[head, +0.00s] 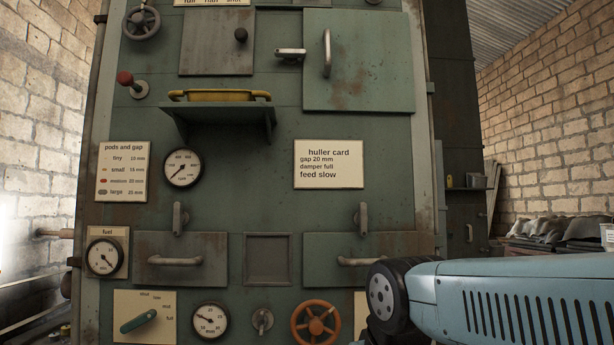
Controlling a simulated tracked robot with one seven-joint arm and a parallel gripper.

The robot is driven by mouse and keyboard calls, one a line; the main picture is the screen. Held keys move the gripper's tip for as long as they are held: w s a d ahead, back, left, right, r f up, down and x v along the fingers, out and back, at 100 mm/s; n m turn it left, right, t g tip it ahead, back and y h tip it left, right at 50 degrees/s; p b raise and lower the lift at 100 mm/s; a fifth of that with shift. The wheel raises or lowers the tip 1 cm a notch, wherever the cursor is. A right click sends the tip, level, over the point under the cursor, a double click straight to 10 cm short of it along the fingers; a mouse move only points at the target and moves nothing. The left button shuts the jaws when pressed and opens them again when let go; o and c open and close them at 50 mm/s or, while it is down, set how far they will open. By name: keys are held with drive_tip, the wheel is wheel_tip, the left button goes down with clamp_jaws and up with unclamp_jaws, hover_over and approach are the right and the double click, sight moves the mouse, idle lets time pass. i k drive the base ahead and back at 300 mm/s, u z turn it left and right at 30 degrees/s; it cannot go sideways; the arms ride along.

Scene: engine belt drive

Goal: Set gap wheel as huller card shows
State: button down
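The huller card (329,164) is on the green machine front, right of centre; it reads gap 20 mm, damper full, feed slow. An orange spoked handwheel (315,323), which may be the gap wheel, sits low on the front, its bottom cut by the picture edge. Left of it is a round gauge (209,321) marked in mm; its needle points left and slightly up, but the exact reading is too small to tell. The pods and gap card (122,171) at left lists tiny, small, medium 20 mm and large. My gripper is not in view.
A damper-type lever (138,321) is on a plate marked up to full. A small grey knob (262,320) is between gauge and wheel. Drawer handles (175,261) and a shelf (219,116) with a yellow bar stick out. Something close to the camera blocks the lower right.

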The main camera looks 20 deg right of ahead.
sight(315, 325)
drive_tip(key=k, duration=1)
drive_tip(key=z, duration=0.4)
drive_tip(key=i, duration=0.25)
